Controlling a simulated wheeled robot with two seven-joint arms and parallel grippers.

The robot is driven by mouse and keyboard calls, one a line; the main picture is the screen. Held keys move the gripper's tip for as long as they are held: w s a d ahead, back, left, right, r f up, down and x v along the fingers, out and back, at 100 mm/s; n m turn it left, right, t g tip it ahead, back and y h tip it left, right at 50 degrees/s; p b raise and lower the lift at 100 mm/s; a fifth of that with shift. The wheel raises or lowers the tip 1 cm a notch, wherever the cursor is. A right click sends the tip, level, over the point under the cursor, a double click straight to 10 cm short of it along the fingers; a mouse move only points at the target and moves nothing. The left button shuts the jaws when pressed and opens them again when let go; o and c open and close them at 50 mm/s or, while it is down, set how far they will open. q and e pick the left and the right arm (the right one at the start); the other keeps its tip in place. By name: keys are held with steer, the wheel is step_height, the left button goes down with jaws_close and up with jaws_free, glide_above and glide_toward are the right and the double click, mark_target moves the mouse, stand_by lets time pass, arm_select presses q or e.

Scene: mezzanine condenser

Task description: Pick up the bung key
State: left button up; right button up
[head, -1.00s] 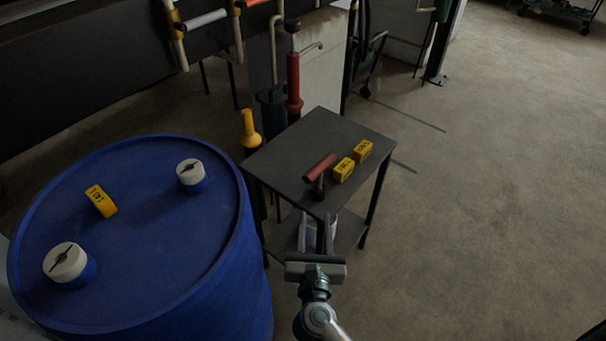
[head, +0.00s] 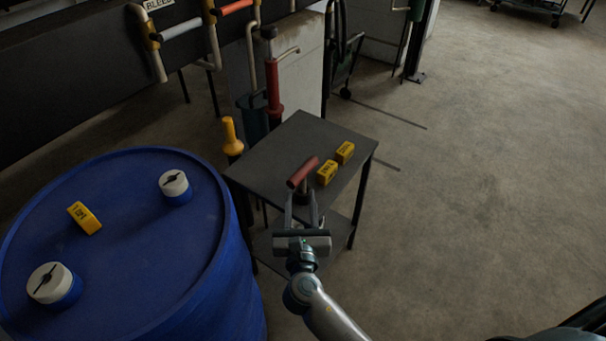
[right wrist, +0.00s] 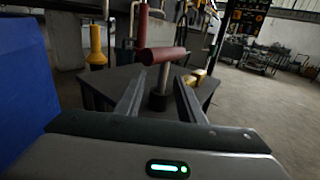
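The bung key (head: 303,173) stands upright on the small dark table (head: 278,148), with a red crossbar handle on top of a grey stem and a dark base. It also shows in the right wrist view (right wrist: 162,56), ahead of the fingers. My right gripper (head: 301,199) is open at the near edge of the table. Its two fingers point towards the key's stem, and in the right wrist view (right wrist: 158,84) the stem appears between the finger lines, just beyond the tips. Whether the fingers touch it cannot be told. My left gripper is not in view.
Two yellow blocks (head: 327,173) (head: 345,152) lie on the table right of the key. A blue drum (head: 140,230) with two white-capped bungs and a yellow block stands at left. A yellow-topped tool (head: 231,137) and a red pump (head: 272,90) stand behind. Floor at right is clear.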

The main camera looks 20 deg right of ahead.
mark_target(303, 169)
steer(key=x, duration=0.6)
steer(key=shift+s, duration=0.1)
steer(key=shift+w+d+r+p, duration=0.1)
steer(key=shift+w+d+p, duration=0.05)
steer(key=shift+w+p, duration=0.15)
steer(key=shift+d+p+x, duration=0.1)
steer(key=shift+p+x, duration=0.1)
steer(key=shift+x, duration=0.95)
steer(key=shift+d+p+x, duration=0.15)
steer(key=shift+x, duration=1)
steer(key=shift+s, duration=0.15)
jaws_close()
